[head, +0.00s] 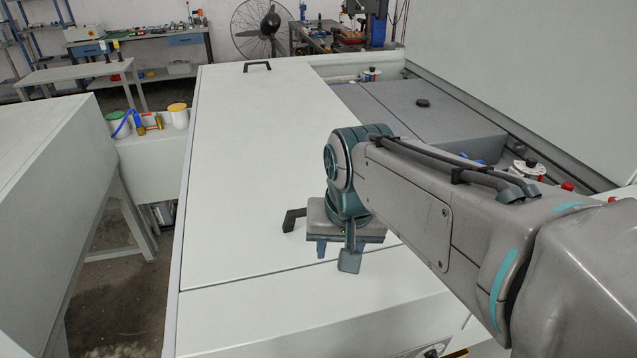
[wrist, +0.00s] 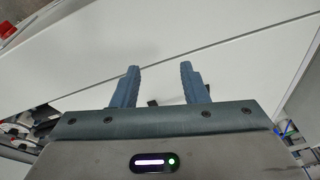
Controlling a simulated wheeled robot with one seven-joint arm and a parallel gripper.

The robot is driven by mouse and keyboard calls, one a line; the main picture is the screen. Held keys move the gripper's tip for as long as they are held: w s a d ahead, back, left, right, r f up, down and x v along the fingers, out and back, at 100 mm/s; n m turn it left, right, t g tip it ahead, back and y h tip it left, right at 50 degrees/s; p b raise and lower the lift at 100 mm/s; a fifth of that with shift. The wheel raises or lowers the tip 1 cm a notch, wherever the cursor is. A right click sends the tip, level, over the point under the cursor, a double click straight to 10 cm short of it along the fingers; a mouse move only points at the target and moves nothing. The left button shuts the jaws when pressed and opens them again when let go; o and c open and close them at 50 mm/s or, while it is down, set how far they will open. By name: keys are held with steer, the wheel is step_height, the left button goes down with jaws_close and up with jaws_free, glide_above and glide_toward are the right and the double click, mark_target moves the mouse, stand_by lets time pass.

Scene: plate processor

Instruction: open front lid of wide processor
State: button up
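The wide processor has a long white lid (head: 240,170) that lies flat and level with the white panel in front of it. A black handle (head: 293,218) stands on the lid's near part, and its right end is hidden behind my gripper (head: 340,248). My gripper hangs over the lid just right of this handle, with its fingers apart. In the wrist view my gripper (wrist: 158,84) is open with nothing held between the fingertips. A small dark piece (wrist: 153,102), probably part of the handle, shows low between the fingers. I cannot tell whether they touch it.
A second black handle (head: 257,66) is at the lid's far end. A grey section (head: 420,105) with a black knob lies to the right. A white cabinet (head: 50,170) stands at left across a gap. Jars (head: 178,115) sit on a ledge between them.

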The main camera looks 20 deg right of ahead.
steer(key=w+r+m+g, duration=0.1)
steer(key=w+r+m, duration=0.4)
steer(key=w+m, duration=0.25)
steer(key=w+r+m+g, duration=0.2)
steer(key=w+r+m, duration=0.3)
steer(key=w+m, duration=0.3)
steer(key=shift+n, duration=0.25)
steer(key=f, duration=0.4)
steer(key=w+f, duration=0.1)
steer(key=f, duration=0.4)
steer(key=d+f, duration=0.1)
steer(key=f, duration=0.4)
steer(key=shift+w, duration=0.25)
jaws_close()
